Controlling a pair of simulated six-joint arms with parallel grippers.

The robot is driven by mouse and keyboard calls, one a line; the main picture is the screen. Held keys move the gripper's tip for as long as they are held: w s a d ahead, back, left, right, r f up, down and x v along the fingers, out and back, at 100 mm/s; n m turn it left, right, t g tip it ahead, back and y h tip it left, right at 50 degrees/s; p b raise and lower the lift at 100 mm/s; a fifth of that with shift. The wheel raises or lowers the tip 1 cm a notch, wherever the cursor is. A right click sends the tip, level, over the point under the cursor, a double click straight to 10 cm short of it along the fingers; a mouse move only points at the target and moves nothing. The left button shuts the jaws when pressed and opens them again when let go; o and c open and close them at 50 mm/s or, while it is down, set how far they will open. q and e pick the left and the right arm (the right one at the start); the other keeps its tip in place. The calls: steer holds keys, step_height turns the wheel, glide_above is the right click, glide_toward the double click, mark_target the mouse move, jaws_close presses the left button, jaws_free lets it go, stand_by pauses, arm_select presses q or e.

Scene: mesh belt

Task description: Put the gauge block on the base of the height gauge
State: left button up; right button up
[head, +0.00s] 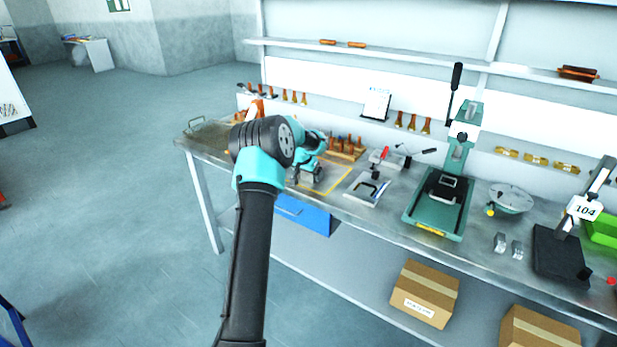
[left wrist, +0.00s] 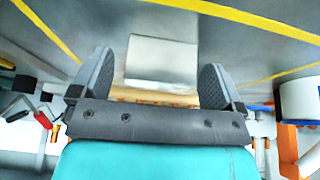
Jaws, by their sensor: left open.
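A plain silver-grey block (left wrist: 162,60), which looks like the gauge block, lies on the bench inside yellow tape lines. In the left wrist view it shows beyond and between my two open fingers, with no clear contact. My left gripper (head: 307,175) is open over the taped area at the left of the bench; its fingers also show in the left wrist view (left wrist: 158,85). In the head view my arm and gripper largely hide the block. The height gauge appears to be the stand with a black base (head: 558,258) and a tag reading 104 at the far right. My right gripper is not in view.
Between them stand a grey plate with a black clamp-like part (head: 367,188), a green press (head: 436,205) and a round metal plate (head: 511,198). Two small metal blocks (head: 508,245) sit left of the black base. A wooden rack (head: 345,148) is behind my gripper.

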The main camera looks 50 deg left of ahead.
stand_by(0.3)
arm_select(q)
steer(key=c, duration=1.4)
steer(key=shift+r, duration=0.1)
steer(key=shift+r, duration=0.15)
steer(key=shift+r, duration=1.5)
steer(key=s+d+r, duration=0.1)
steer(key=s+d, duration=0.9)
steer(key=d, duration=0.2)
steer(key=shift+s+r, duration=0.2)
steer(key=shift+r, duration=0.1)
steer(key=shift+d, duration=0.15)
